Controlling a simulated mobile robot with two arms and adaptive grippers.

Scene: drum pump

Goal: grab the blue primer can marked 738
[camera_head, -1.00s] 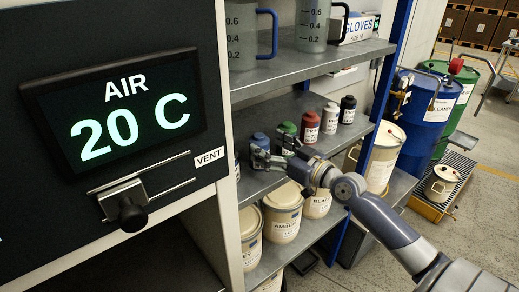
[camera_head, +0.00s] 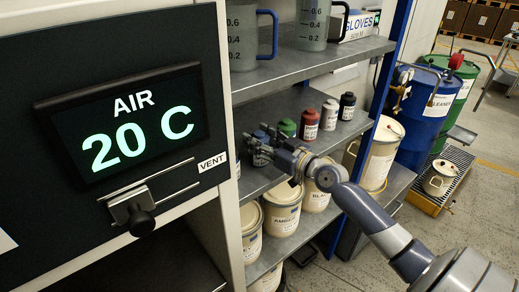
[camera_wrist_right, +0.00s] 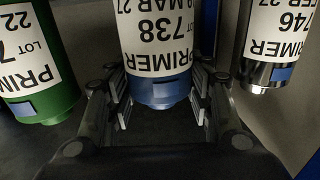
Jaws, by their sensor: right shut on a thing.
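The blue primer can marked 738 (camera_wrist_right: 160,45) stands between the fingers of my right gripper (camera_wrist_right: 160,100) in the right wrist view. Its label appears upside down there and its blue end shows below the label. In the head view the blue can (camera_head: 261,150) is on the middle shelf, partly hidden by my right gripper (camera_head: 270,147). My right gripper is shut on this can. I cannot tell whether the can is clear of the shelf. My left gripper is not in view.
A green can (camera_wrist_right: 40,75) and a shiny can marked 746 (camera_wrist_right: 275,50) flank the blue can in the wrist view. Red (camera_head: 310,125), white (camera_head: 330,115) and black (camera_head: 347,106) cans stand farther along the shelf (camera_head: 262,183). The upper shelf (camera_head: 300,70) is above.

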